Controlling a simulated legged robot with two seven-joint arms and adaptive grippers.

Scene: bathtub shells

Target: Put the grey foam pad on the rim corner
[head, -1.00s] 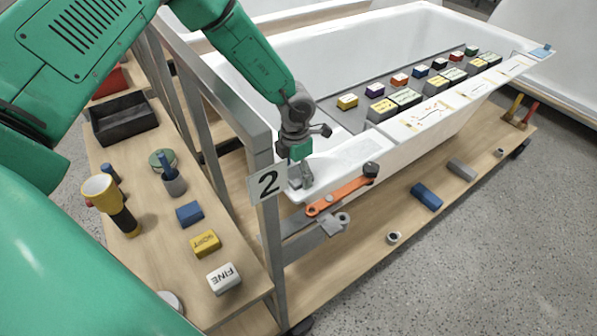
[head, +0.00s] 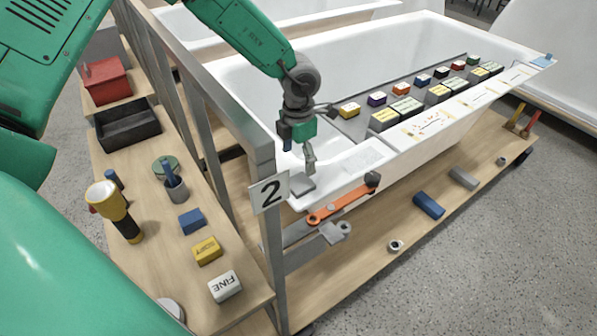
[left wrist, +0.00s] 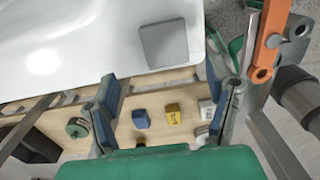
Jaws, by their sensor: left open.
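The grey foam pad (head: 302,186) lies flat on the near-left rim corner of the white bathtub (head: 352,166), behind the post marked 2. In the left wrist view the pad (left wrist: 165,45) is a grey square on the white rim, close to the corner edges and apart from my fingers. My left gripper (head: 298,154) is above the pad, open and empty. Its blue-padded fingers stand wide apart in the left wrist view (left wrist: 166,100). My right gripper is not in view.
A grey metal post with a number 2 plate (head: 269,191) stands close by the corner. An orange clamp bar (head: 340,201) sits along the rim's front. The left bench holds a flashlight (head: 115,210), a dark tray (head: 127,122) and blocks.

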